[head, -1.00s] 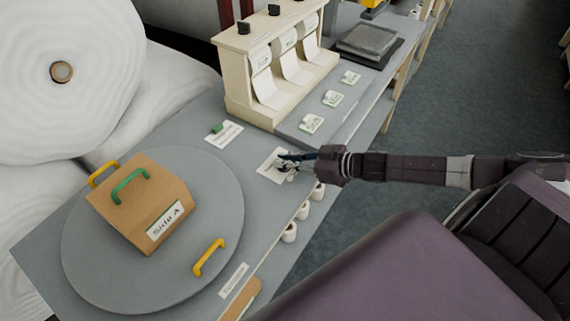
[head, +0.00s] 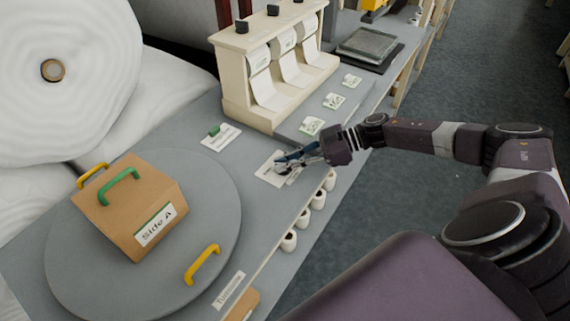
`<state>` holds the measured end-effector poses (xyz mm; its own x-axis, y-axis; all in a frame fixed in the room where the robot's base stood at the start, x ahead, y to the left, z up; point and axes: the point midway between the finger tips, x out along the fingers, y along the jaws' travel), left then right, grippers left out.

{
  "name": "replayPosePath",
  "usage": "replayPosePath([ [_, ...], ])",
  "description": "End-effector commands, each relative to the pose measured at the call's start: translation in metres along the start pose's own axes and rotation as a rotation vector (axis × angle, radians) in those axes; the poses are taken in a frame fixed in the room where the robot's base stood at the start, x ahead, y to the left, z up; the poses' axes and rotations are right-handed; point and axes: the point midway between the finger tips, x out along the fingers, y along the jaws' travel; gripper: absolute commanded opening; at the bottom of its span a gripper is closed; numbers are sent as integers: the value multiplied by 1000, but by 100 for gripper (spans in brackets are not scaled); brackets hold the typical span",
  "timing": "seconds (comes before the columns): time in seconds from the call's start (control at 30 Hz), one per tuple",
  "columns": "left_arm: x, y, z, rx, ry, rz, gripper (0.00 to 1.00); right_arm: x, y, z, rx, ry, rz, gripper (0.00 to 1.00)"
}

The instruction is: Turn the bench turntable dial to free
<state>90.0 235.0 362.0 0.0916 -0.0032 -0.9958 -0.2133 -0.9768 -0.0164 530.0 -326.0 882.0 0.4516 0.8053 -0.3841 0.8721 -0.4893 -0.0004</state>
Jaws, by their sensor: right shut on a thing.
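The grey turntable (head: 100,287) lies on the bench at lower left. It bears a brown box (head: 118,215) labelled "Side A" with a green handle on top. A white dial plate (head: 265,169) lies on the bench to the right of the turntable. My right gripper (head: 281,163) reaches in from the right, low over this plate, and is shut on the dial there. The fingers hide most of the dial, so its setting cannot be read. My left gripper is not in view.
A yellow handle (head: 202,264) stands on the turntable's near edge. A cream dispenser (head: 252,84) with white strips stands behind the plate. A green-marked card (head: 221,136) lies near it. Several small white rolls (head: 303,217) line the bench's front edge. Large white rolls (head: 65,120) fill the left.

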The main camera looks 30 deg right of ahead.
Motion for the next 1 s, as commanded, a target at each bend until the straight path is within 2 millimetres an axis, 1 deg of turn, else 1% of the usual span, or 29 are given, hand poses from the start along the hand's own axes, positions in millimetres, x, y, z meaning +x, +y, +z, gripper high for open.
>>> replayPosePath([
  [0.2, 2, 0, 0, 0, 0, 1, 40, 1, 0, -1, -16, 3, -37, 0],
  [0.6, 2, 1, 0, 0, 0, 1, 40, 1, 0, -2, -19, 4, -43, 0],
  [0.63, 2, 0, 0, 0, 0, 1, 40, 1, 0, -2, -19, 4, -43, 10],
  [0.77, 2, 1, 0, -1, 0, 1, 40, 1, 0, -1, -19, 4, -43, 25],
  [0.8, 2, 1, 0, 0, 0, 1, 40, 1, 0, -1, -19, 3, -43, 27],
  [1.0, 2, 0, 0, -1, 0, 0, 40, 1, 0, -1, -18, 2, -42, 27],
])
